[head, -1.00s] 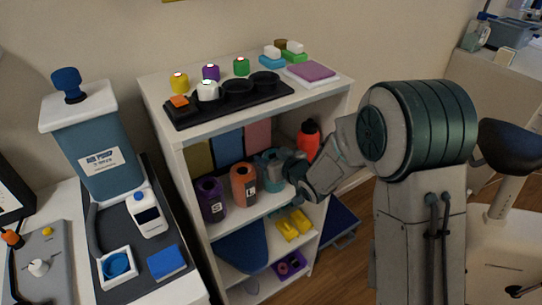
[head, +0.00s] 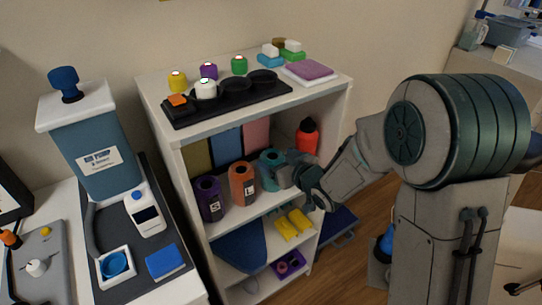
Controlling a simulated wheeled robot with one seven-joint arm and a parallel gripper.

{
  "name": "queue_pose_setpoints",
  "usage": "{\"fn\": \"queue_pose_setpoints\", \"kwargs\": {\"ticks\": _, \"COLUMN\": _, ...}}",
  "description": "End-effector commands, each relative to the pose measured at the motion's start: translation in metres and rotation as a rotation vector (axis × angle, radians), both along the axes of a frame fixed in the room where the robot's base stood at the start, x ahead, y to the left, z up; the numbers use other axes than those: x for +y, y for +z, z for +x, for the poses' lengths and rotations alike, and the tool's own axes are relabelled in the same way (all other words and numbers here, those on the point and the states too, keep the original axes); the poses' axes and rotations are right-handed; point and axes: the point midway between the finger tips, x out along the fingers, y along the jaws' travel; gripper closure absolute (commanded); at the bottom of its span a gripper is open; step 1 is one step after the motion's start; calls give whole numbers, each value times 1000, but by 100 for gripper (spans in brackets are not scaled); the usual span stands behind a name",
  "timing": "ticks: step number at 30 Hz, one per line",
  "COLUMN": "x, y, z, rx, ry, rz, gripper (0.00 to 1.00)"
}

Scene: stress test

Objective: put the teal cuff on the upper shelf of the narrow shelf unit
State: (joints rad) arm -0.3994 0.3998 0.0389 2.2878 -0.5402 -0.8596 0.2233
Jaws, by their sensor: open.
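The teal cuff (head: 269,171) is a rolled cylinder standing on the upper shelf (head: 234,216) of the narrow shelf unit (head: 172,150). It stands to the right of a purple cuff (head: 209,198) and an orange cuff (head: 242,184) in the same row. My gripper (head: 286,177) is open at the right side of the teal cuff, close to it. The arm reaches in from the right. I cannot tell whether the fingers touch the cuff. The gripper hides part of the shelf and the cuff's right side.
A red bottle (head: 307,137) stands behind my wrist on the same shelf. Yellow items (head: 294,224) and a blue item (head: 240,248) lie on the shelf below. The unit's top holds a black tray (head: 226,107) and small items. A side table with a pump (head: 88,140) stands at left.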

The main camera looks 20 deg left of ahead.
Motion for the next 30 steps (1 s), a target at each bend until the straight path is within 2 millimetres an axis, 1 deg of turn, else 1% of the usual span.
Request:
{"fn": "queue_pose_setpoints", "kwargs": {"ticks": 1, "x": -9, "y": 4, "z": -7, "rx": -1, "ry": -3, "rz": 1, "gripper": 18}}
{"fn": "queue_pose_setpoints", "kwargs": {"ticks": 3, "x": -19, "y": 8, "z": -15, "rx": -1, "ry": -3, "rz": -1, "gripper": 18}}
{"fn": "queue_pose_setpoints", "kwargs": {"ticks": 9, "x": -40, "y": 17, "z": -34, "rx": -1, "ry": -1, "rz": 1, "gripper": 18}}
{"fn": "queue_pose_setpoints", "kwargs": {"ticks": 15, "x": -50, "y": 20, "z": -43, "rx": 1, "ry": 1, "rz": 1, "gripper": 18}}
{"fn": "queue_pose_setpoints", "kwargs": {"ticks": 20, "x": -51, "y": 21, "z": -44, "rx": 2, "ry": 1, "rz": 0, "gripper": 18}}
{"fn": "queue_pose_setpoints", "kwargs": {"ticks": 23, "x": -55, "y": 22, "z": -42, "rx": 3, "ry": -16, "rz": -14, "gripper": 18}}
{"fn": "queue_pose_setpoints", "kwargs": {"ticks": 26, "x": -73, "y": 23, "z": -35, "rx": 18, "ry": -80, "rz": -66, "gripper": 18}}
{"fn": "queue_pose_setpoints", "kwargs": {"ticks": 29, "x": -107, "y": 26, "z": -28, "rx": 59, "ry": -191, "rz": -151, "gripper": 18}}
{"fn": "queue_pose_setpoints", "kwargs": {"ticks": 30, "x": -123, "y": 27, "z": -27, "rx": 84, "ry": -243, "rz": -190, "gripper": 18}}
